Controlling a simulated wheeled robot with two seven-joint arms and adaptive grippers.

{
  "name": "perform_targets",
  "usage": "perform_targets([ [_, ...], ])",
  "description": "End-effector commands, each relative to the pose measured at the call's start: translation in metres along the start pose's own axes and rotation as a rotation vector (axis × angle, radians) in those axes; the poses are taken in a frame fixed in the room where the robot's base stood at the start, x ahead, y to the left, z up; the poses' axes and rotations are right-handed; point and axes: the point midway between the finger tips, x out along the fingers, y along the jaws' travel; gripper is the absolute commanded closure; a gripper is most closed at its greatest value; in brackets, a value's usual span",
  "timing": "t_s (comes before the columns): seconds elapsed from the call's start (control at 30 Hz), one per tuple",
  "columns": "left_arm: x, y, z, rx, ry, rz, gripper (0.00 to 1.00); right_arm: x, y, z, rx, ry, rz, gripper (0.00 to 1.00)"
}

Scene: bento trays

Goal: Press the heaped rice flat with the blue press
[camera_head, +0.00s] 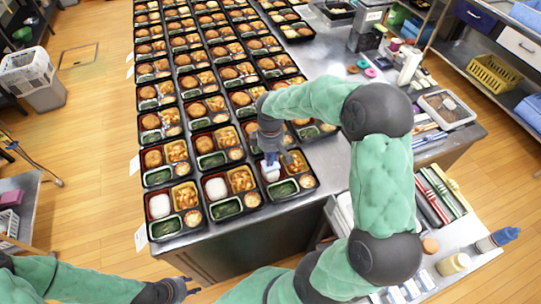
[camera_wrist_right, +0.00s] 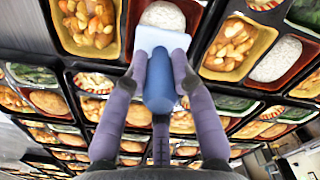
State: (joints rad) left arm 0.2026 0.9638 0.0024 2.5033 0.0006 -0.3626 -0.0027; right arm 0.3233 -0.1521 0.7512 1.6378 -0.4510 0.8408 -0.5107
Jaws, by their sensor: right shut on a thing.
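The press has a blue handle (camera_wrist_right: 160,85) and a white flat plate (camera_wrist_right: 150,40). My right gripper (camera_head: 270,158) is shut on the handle, and the plate (camera_head: 271,174) hangs over the front right bento tray (camera_head: 296,195). In the wrist view white rice (camera_wrist_right: 163,14) shows just beyond the plate, which hides part of it. I cannot tell whether the plate touches the rice. White rice also lies in the front middle tray (camera_head: 215,188) and the front left tray (camera_head: 159,206). My left gripper (camera_head: 192,286) is open and empty at the bottom left, away from the trays.
Rows of filled bento trays cover the steel table (camera_head: 325,155) up to its front edge. Each holds several foods close together. A side table (camera_head: 470,240) with bottles and utensils stands at the right. Floor (camera_head: 90,180) is clear at the left.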

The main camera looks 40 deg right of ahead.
Motion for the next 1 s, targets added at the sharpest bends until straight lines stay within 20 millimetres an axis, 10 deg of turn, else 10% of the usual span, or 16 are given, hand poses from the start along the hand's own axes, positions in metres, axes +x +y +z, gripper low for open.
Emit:
perform_targets([
  [1.0, 0.006, -0.002, 0.0, 0.0, 0.0, 0.0, 0.6, 0.012, 0.0, 0.0, 0.0, -0.001, 0.0, 1.0],
])
